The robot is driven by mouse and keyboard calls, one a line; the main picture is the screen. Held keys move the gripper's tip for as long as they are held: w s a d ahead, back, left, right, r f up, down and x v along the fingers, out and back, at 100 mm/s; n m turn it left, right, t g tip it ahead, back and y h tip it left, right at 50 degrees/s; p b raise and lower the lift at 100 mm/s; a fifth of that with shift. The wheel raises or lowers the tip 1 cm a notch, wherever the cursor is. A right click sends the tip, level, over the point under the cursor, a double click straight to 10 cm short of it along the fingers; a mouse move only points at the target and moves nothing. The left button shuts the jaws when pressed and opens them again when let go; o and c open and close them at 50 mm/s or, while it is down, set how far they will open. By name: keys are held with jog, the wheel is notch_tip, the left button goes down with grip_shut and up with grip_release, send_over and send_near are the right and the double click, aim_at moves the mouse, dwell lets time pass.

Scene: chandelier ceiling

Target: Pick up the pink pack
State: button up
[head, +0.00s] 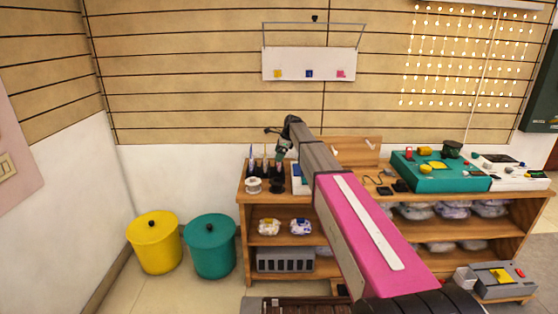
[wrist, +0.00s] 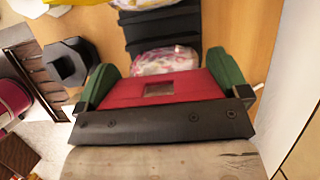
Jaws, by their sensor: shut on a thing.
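The pink pack (wrist: 166,60), white plastic with pink markings, sits between the green fingers of my gripper (wrist: 163,72) in the wrist view. The fingers are shut on it, and the red palm hides its near part. In the head view my gripper (head: 282,150) is small and dark, above the left end of the wooden shelf unit. I cannot make out the pink pack in the head view.
The wooden shelf unit (head: 243,224) has bottles and spools on its left top and a teal case (head: 440,181) at right. White packs (head: 300,227) lie on its middle shelf. Yellow (head: 154,246) and teal (head: 210,249) bins stand left. A white board (head: 309,62) hangs behind.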

jog(key=r, duration=0.2)
jog(key=s+r, duration=0.1)
jog(key=r, duration=0.1)
jog(key=shift+a+r, duration=0.15)
jog(key=shift+r, duration=0.15)
jog(key=s+a+r, duration=0.3)
jog(key=s+r, duration=0.3)
jog(key=s, duration=0.4)
jog(key=shift+a+r, duration=0.2)
jog(key=shift+a, duration=0.15)
jog(key=shift+d, duration=0.1)
